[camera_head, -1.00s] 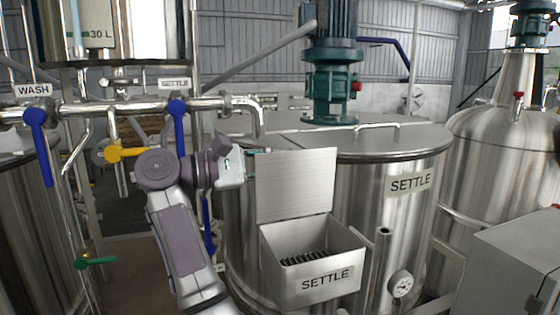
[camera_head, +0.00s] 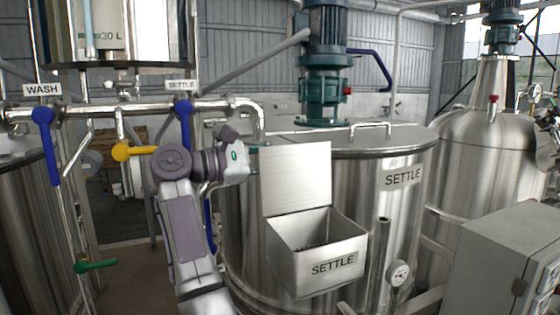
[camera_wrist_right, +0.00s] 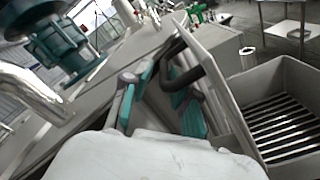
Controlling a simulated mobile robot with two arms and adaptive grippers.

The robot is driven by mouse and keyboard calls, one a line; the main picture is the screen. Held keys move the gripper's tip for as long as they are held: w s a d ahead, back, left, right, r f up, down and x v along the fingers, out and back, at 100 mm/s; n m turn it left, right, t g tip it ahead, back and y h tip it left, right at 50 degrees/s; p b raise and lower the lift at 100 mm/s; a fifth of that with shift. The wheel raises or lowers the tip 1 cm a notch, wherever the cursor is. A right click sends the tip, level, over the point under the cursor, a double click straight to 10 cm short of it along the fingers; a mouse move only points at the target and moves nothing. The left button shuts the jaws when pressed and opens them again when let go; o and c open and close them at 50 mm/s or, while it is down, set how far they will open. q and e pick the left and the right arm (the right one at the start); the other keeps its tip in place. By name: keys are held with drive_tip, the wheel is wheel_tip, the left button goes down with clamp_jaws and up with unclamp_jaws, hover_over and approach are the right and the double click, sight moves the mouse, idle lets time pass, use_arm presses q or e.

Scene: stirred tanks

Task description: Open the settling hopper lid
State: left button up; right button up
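The settling hopper (camera_head: 290,260) is a square steel box labelled SETTLE on the front of the settle tank. Its lid (camera_head: 297,178) stands upright at the box's back edge, and the opening is uncovered. The hopper (camera_wrist_right: 255,90) also shows in the right wrist view, with a barred grate inside. My right gripper (camera_head: 258,148) is at the lid's upper left edge in the head view. In the right wrist view, its teal-padded fingers (camera_wrist_right: 160,100) are apart beside the lid (camera_wrist_right: 212,75). I cannot tell whether they touch it. My left gripper is not in view.
The settle tank (camera_head: 400,215) carries a green motor (camera_head: 323,85) and a top handle (camera_head: 370,127). Pipes with blue valve levers (camera_head: 45,140) and a yellow one (camera_head: 130,151) stand left. A grey cabinet (camera_head: 490,265) is at lower right.

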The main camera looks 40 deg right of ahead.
drive_tip(key=shift+s+a, duration=0.1)
idle(0.3)
drive_tip(key=shift+w+a, duration=0.2)
drive_tip(key=shift+a, duration=0.3)
drive_tip(key=v, duration=0.7)
drive_tip(key=shift+r, duration=0.1)
drive_tip(key=shift+s+a, duration=0.1)
